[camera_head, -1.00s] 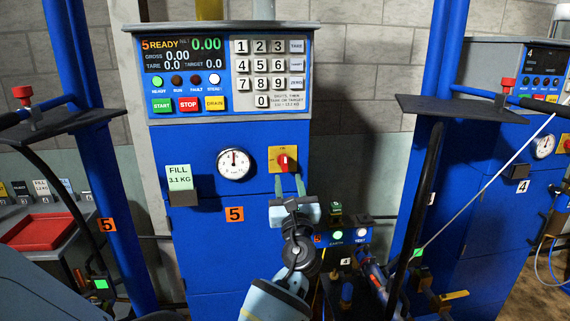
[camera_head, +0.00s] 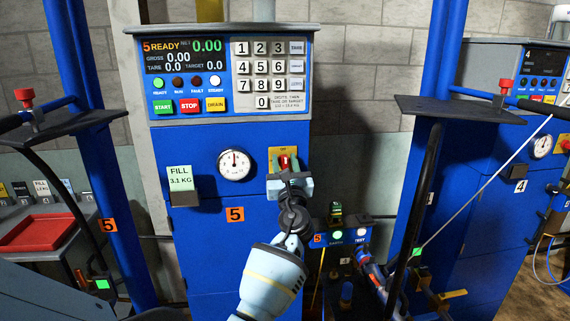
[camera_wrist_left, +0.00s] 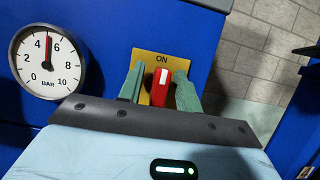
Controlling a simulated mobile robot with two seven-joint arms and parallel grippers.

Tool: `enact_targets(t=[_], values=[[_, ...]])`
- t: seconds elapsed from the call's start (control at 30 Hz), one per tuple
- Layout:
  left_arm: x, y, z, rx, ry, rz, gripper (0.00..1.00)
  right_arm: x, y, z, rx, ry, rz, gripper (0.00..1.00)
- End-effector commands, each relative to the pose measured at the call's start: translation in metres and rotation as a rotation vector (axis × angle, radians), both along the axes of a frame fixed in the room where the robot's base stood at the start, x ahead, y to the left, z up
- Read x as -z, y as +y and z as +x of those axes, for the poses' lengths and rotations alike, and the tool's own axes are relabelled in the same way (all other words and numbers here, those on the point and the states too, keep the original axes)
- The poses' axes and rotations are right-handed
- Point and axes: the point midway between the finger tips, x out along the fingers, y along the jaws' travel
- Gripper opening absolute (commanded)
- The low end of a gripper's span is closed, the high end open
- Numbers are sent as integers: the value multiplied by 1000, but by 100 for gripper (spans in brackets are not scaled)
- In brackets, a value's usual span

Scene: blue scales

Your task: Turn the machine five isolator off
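The machine five isolator is a red rotary knob (camera_head: 285,160) on a yellow plate, right of the pressure gauge on the blue machine marked 5. In the left wrist view the knob (camera_wrist_left: 160,88) stands upright with its white mark at the top, below the word ON. My left gripper (camera_wrist_left: 160,76) is open, with one green finger on each side of the knob. Yellow plate shows between the left finger and the knob; the right finger is very close to it. In the head view my left gripper (camera_head: 287,164) covers the lower part of the plate. My right gripper is not in view.
The pressure gauge (camera_head: 233,165) is left of the isolator. Above is the panel with its keypad (camera_head: 269,72) and display reading 5 READY. A small control box (camera_head: 338,236) and hoses sit low on the right. Machine four (camera_head: 485,170) stands further right.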

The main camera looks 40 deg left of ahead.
Motion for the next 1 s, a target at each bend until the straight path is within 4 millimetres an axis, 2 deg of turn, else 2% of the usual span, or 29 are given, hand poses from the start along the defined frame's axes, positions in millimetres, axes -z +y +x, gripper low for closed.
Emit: enact_targets(t=[0.03,0.23,0.27,0.67,1.0], values=[[0,0,0,0,0,0,27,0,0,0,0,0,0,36],[0,0,0,0,0,0,1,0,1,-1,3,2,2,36],[0,0,0,0,0,0,0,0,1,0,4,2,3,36],[3,0,0,0,-43,-37,0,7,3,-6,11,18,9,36],[5,0,-1,0,-237,-194,0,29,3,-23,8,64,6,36]])
